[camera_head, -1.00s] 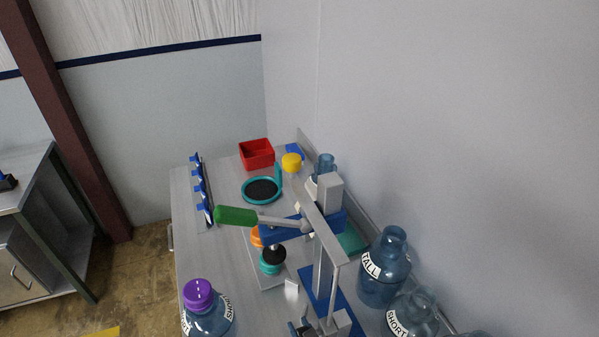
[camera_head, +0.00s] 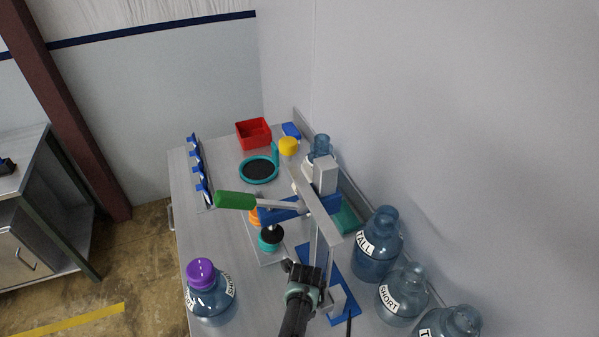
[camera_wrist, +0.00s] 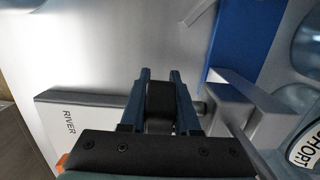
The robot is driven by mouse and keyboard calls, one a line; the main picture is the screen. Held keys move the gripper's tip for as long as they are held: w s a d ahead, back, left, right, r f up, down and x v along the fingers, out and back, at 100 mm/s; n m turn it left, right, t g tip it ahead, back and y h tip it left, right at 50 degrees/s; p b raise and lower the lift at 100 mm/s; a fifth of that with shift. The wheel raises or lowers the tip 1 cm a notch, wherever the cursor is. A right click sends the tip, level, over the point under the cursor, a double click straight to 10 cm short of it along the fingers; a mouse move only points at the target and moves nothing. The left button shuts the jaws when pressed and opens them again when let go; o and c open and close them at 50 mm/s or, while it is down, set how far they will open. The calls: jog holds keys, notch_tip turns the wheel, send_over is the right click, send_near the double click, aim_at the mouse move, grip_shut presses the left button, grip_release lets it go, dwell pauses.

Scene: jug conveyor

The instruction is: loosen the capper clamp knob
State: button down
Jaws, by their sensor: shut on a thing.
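The capper stands on the bench, with a grey post (camera_head: 318,245), a blue base (camera_head: 343,290) and a lever with a green handle (camera_head: 235,201) reaching left. My gripper (camera_head: 303,270) is at the lower left side of the post. In the wrist view my gripper (camera_wrist: 160,82) has its two fingers on either side of the black clamp knob (camera_wrist: 160,108), shut on it. A grey shaft end (camera_wrist: 199,108) shows just right of the fingers. The knob is hidden behind my gripper in the head view.
Jugs marked TALL (camera_head: 376,250) and SHORT (camera_head: 402,298) stand right of the capper. A purple-capped jug (camera_head: 209,300) stands at the front left. A red bin (camera_head: 253,139) and a teal ring dish (camera_head: 259,170) are at the back. A white RIVER-marked block (camera_wrist: 75,112) is left of the fingers.

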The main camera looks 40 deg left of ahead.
jog(key=h+b, duration=0.1)
jog(key=b, duration=0.1)
jog(key=g+h+b, duration=0.1)
jog(key=b, duration=0.1)
jog(key=shift+s+d+f+h+b, duration=0.1)
jog(key=shift+d+f+h+b, duration=0.2)
jog(key=shift+f, duration=0.1)
jog(key=shift+s+d+r+g+h+b, duration=0.1)
jog(key=shift+d+r+g+h+b, duration=0.15)
jog(key=shift+h+b, duration=0.65)
jog(key=c, duration=0.6)
grip_release()
jog(key=shift+c, duration=0.2)
jog(key=shift+r, duration=0.1)
